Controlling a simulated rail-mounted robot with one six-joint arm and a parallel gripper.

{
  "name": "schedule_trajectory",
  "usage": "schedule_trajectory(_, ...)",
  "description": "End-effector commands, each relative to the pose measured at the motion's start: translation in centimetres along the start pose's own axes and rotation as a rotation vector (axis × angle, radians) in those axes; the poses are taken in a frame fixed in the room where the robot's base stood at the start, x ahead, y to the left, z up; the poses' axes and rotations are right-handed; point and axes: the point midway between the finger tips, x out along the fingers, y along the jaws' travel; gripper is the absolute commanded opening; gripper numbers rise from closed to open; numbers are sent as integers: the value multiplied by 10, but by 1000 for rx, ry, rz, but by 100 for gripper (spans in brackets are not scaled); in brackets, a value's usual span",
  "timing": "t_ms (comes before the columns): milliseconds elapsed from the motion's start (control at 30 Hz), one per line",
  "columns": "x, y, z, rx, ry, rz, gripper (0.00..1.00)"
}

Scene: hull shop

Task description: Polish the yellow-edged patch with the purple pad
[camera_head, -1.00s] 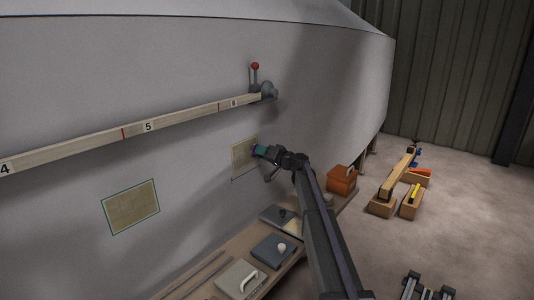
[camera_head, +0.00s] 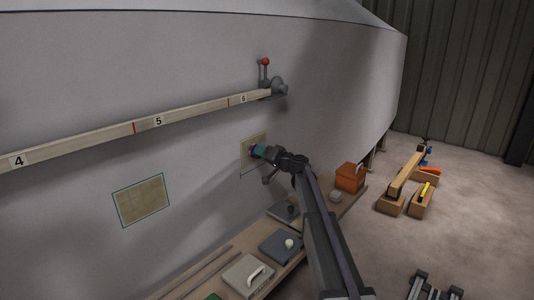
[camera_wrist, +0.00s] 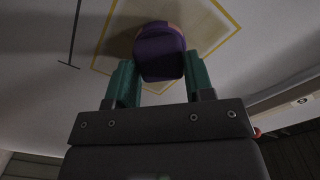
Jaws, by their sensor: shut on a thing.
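The purple pad (camera_wrist: 160,52) is between the teal fingers of my gripper (camera_wrist: 159,80) in the wrist view. My gripper is shut on it. The yellow-edged patch (camera_wrist: 205,30) lies directly behind the pad, tan inside a yellow outline, on the pale hull. I cannot tell whether the pad touches the patch. In the head view my gripper (camera_head: 257,151) is at the patch (camera_head: 246,148), covering its right part; only a little of the pad (camera_head: 251,149) shows there.
A green-edged patch (camera_head: 141,201) is to the left on the hull. A numbered batten (camera_head: 110,138) runs above, ending at a red-knobbed lever (camera_head: 265,62). Below, a plank (camera_head: 227,271) carries several handled blocks and an orange box (camera_head: 350,177). Wooden blocks (camera_head: 390,205) stand on the floor at right.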

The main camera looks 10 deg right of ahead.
Motion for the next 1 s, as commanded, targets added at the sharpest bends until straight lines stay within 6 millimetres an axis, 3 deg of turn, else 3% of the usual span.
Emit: schedule_trajectory(1000,0,-43,43,0,0,0,27)
